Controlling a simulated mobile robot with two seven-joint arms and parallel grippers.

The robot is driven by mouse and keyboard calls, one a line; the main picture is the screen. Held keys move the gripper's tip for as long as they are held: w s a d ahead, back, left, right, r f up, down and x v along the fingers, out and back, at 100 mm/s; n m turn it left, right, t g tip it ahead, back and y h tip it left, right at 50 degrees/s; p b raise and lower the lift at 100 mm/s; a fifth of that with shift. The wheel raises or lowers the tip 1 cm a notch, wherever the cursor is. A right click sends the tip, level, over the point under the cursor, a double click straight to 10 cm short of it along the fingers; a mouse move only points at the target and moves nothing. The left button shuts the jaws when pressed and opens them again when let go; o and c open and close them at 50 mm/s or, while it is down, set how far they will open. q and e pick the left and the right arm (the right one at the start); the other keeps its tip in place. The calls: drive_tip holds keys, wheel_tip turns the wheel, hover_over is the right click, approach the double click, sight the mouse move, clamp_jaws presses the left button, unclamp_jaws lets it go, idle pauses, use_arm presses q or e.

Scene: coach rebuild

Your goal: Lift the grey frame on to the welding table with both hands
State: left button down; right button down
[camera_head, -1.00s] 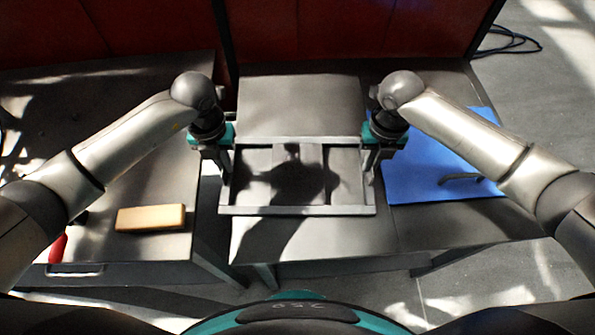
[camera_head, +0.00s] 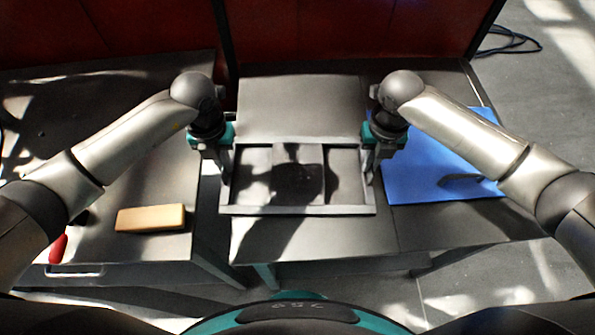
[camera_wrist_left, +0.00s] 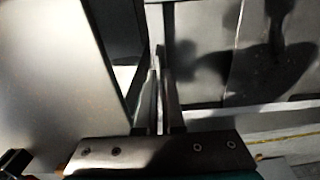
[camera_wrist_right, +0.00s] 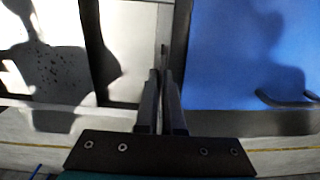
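The grey frame (camera_head: 297,210) is a rectangle with crossbars, level in the head view over the middle table (camera_head: 300,242). Its left end reaches past that table's left edge. I cannot tell whether it touches the tabletop. My left gripper (camera_head: 227,170) is at its left end bar, and the left wrist view shows the fingers (camera_wrist_left: 160,100) close together around that bar (camera_wrist_left: 157,25). My right gripper (camera_head: 371,166) is at the right end bar, and the right wrist view shows its fingers (camera_wrist_right: 161,100) closed around that bar (camera_wrist_right: 164,35). The fingertips are partly hidden.
A grey plate (camera_head: 300,105) lies behind the frame. A blue mat (camera_head: 425,165) with a dark handle-shaped item (camera_head: 463,180) is at the right. The left table (camera_head: 150,182) holds a tan block (camera_head: 151,218) and a red item (camera_head: 58,249). A gap separates the tables.

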use_arm(q)
drive_tip(key=shift+r, duration=0.2)
use_arm(e)
drive_tip(key=shift+r, duration=0.25)
